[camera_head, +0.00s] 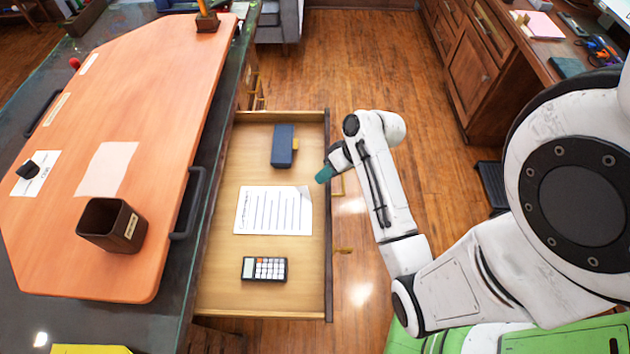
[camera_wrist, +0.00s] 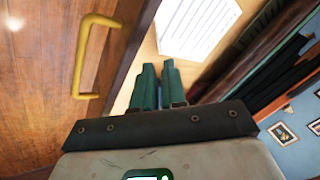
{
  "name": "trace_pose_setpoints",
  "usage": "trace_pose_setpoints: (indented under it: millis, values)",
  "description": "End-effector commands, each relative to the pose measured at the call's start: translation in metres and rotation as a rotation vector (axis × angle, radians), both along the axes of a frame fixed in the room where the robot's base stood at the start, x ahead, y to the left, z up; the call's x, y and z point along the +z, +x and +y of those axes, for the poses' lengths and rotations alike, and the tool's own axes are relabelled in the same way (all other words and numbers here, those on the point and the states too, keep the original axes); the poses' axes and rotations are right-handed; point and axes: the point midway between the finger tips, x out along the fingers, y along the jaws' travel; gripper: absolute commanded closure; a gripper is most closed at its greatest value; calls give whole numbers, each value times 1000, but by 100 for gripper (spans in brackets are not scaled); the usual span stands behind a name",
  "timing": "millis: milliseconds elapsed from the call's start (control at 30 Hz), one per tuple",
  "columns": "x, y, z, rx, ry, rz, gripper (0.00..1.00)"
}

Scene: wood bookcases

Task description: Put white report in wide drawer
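The white report (camera_head: 273,210), a sheet with printed lines, lies flat in the middle of the open wide drawer (camera_head: 222,282). It also shows at the top of the wrist view (camera_wrist: 193,27). My gripper (camera_head: 323,174) is above the drawer's front edge, to the right of the report and apart from it. In the wrist view, my gripper's teal fingers (camera_wrist: 159,72) have a narrow gap between them with nothing in it.
A dark blue object (camera_head: 283,146) and a calculator (camera_head: 264,269) lie in the drawer on either side of the report. The desk (camera_head: 130,250) with a brown cup (camera_head: 105,226) is left of the drawer. Wooden cabinets (camera_head: 470,60) stand at the right. The floor between is mostly clear.

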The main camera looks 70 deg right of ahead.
Motion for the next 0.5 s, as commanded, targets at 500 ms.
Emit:
trace_pose_setpoints:
  millis: [500]
  values:
    - [31, -17, 20, 59, -13, 61, 88]
